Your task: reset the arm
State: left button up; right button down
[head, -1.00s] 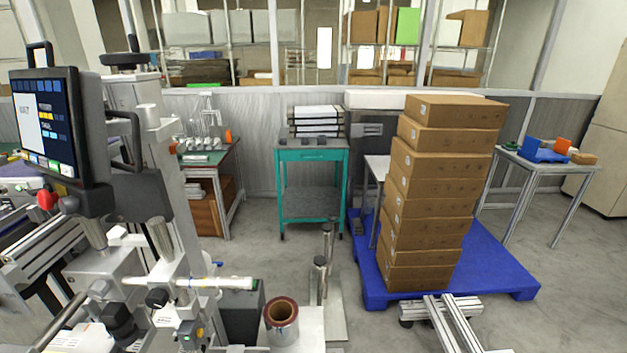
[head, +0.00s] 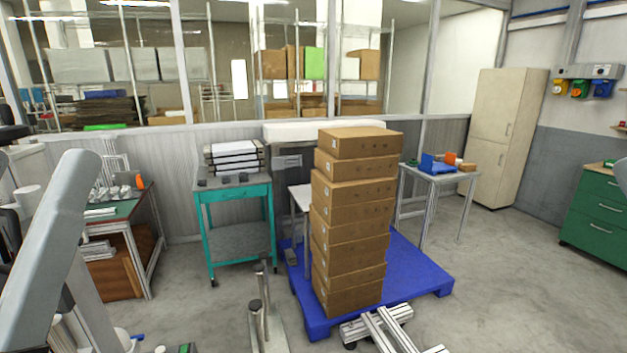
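Neither of my grippers shows in the head view. A pale grey link of my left arm (head: 48,245) rises at the left edge, and its gripper end is out of sight. No film reel can be made out.
A tall stack of cardboard boxes (head: 350,235) stands on a blue pallet (head: 425,280). A teal cart (head: 235,192) stands left of it. Metal profiles (head: 385,330) and upright metal posts (head: 258,315) are in front. Grey floor is open at the right, before a green drawer cabinet (head: 597,215).

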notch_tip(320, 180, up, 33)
jog(key=p, duration=3)
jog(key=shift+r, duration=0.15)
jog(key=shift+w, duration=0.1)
